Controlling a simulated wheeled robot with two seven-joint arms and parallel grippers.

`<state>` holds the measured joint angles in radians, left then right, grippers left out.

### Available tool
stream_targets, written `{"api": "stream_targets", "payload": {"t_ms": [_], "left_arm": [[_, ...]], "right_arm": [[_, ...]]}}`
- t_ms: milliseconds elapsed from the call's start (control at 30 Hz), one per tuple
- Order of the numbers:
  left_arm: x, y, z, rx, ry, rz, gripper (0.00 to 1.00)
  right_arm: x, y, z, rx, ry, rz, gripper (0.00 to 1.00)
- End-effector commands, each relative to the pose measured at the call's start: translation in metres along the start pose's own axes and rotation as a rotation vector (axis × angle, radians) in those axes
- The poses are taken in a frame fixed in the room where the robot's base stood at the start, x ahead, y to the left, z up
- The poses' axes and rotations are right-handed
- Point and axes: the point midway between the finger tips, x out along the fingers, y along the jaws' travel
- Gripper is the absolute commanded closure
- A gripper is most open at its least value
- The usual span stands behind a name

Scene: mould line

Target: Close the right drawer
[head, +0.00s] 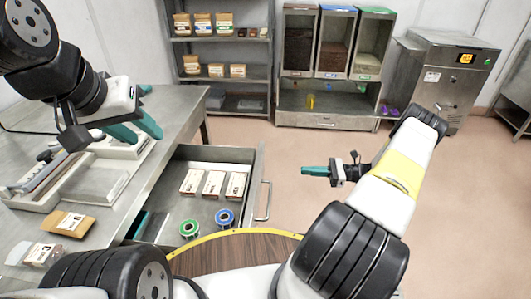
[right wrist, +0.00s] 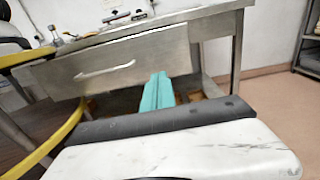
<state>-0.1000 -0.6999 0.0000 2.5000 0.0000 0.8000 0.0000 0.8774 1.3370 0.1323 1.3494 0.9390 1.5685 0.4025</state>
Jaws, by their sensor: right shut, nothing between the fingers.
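A metal drawer (head: 255,165) in the steel workbench stands pulled out. It holds several white labelled packets, a green spool and a blue spool. Its bar handle (head: 265,200) is on the front, facing right; the drawer front (right wrist: 150,62) also fills the upper left of the right wrist view. My right gripper (head: 304,171) is shut and empty, to the right of the handle with a gap between. Its teal fingers show in the right wrist view, in front of the drawer front's lower edge. My left gripper (head: 150,128) is over the bench, fingers apart and empty.
The workbench (head: 185,105) carries trays and brown packets. A round wooden top with a yellow rim (head: 235,232) lies close to the drawer's near side. A shelf rack, bulk dispensers (head: 335,100) and a steel machine (head: 435,75) stand behind. Floor right of the drawer is clear.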

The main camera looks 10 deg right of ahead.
Motion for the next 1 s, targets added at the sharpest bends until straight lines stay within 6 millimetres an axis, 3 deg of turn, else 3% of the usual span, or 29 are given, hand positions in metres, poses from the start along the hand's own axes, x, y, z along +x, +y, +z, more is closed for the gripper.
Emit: {"api": "stream_targets", "payload": {"t_ms": [167,700,1000], "left_arm": [[0.000,0.000,0.000,0.000,0.000,0.000,0.64],[0.000,0.000,0.000,0.000,0.000,0.000,0.64],[0.000,0.000,0.000,0.000,0.000,0.000,0.64]], "right_arm": [[0.015,0.000,-0.001,0.004,-0.008,-0.002,1.00],[0.121,0.000,0.000,0.002,-0.005,0.000,1.00],[0.139,0.000,0.000,0.002,-0.004,-0.003,1.00]]}}
